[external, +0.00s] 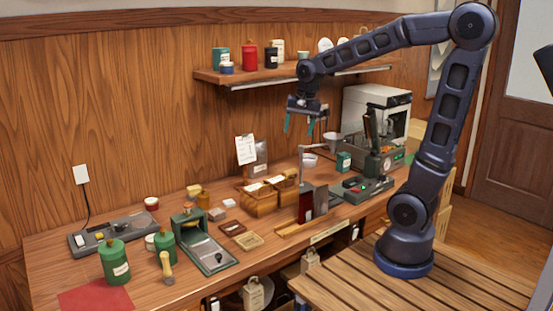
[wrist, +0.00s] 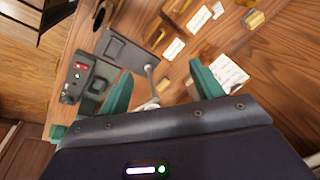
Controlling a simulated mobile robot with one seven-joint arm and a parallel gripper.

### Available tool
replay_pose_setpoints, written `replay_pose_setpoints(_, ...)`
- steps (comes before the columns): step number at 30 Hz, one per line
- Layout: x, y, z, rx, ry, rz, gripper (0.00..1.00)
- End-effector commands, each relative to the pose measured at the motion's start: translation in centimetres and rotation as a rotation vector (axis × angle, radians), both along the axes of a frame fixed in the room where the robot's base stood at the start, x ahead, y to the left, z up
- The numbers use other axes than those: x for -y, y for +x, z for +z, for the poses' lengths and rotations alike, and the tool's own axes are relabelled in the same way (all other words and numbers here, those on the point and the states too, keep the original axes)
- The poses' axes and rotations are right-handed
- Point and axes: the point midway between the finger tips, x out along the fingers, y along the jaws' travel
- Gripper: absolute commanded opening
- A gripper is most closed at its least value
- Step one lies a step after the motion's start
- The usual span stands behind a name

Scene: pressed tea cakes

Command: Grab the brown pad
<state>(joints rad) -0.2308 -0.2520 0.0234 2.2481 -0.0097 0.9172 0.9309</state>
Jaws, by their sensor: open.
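A small flat dark-brown piece (external: 232,228), which looks like the brown pad, lies on the wooden bench in the external view. A lighter tan square (external: 248,241) lies just in front of it. I cannot pick out the pad with certainty in the wrist view. My gripper (external: 298,125) hangs in the air above the back of the bench, well above and to the right of the pad. Its green fingers are apart with nothing between them; they also show in the wrist view (wrist: 161,88).
Wooden boxes (external: 257,203) and an upright dark-red piece in a stand (external: 306,203) stand right of the pad. A green press (external: 199,243) stands to its left. A wall shelf (external: 290,75) holds canisters near my arm. A funnel (external: 332,139) stands below right of my gripper.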

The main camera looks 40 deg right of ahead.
Motion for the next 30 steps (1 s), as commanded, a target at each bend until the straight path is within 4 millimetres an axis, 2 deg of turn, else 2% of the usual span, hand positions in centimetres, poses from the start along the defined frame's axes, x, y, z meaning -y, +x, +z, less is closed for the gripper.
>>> replay_pose_setpoints(6, -4.7, 4.4, -2.4, -0.060, 0.034, -0.170, 0.65)
replay_pose_setpoints(15, -11.7, 9.3, -6.9, -0.132, 0.062, -0.420, 0.65)
replay_pose_setpoints(24, -19.5, 12.8, -13.0, -0.193, 0.067, -0.673, 0.65)
replay_pose_setpoints(30, -23.9, 13.9, -16.9, -0.219, 0.062, -0.816, 0.65)
